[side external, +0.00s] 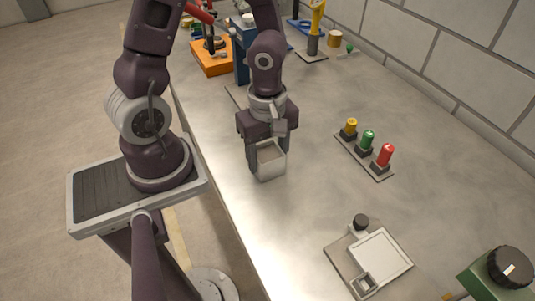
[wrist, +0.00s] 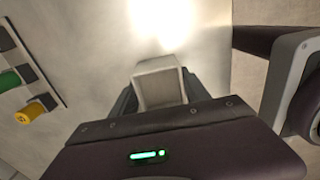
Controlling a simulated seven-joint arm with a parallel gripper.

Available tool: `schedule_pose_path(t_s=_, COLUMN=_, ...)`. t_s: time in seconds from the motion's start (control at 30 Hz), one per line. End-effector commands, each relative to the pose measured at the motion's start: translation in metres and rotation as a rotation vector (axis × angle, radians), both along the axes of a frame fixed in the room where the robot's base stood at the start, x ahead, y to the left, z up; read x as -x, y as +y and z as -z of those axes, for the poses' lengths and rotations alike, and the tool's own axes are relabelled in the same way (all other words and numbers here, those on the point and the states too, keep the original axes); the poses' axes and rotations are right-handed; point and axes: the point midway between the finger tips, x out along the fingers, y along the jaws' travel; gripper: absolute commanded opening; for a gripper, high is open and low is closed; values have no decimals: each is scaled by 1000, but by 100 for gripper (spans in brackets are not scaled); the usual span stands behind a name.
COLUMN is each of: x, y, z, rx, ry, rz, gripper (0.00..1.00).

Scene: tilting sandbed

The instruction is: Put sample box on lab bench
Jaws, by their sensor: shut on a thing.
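The sample box (side external: 269,164) is a small, light, open-topped box with a grey-brown inside. My gripper (side external: 265,150) is shut on it, with a finger on either side, over the left part of the lab bench (side external: 300,215) in the side external view. In the wrist view the sample box (wrist: 160,82) shows beyond the dark gripper body, between the fingers. The box looks close to the bench top. I cannot tell whether it touches the bench. Its far side and the finger contacts are partly hidden.
A plate with yellow, green and red knobs (side external: 367,147) lies to the right. A white square tray device (side external: 375,262) is at the front right, and a green box with a black dial (side external: 503,272) in the corner. Orange and blue equipment (side external: 212,58) stands behind. Bench between is clear.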

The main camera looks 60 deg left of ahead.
Motion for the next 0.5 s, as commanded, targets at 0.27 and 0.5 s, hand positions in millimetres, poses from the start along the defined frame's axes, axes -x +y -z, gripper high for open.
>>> schedule_pose_path(t_s=0.27, x=0, y=0, z=1, rx=0, ry=0, rz=-1, gripper=76)
schedule_pose_path(t_s=0.5, x=0, y=0, z=-2, rx=0, ry=0, rz=-1, gripper=76)
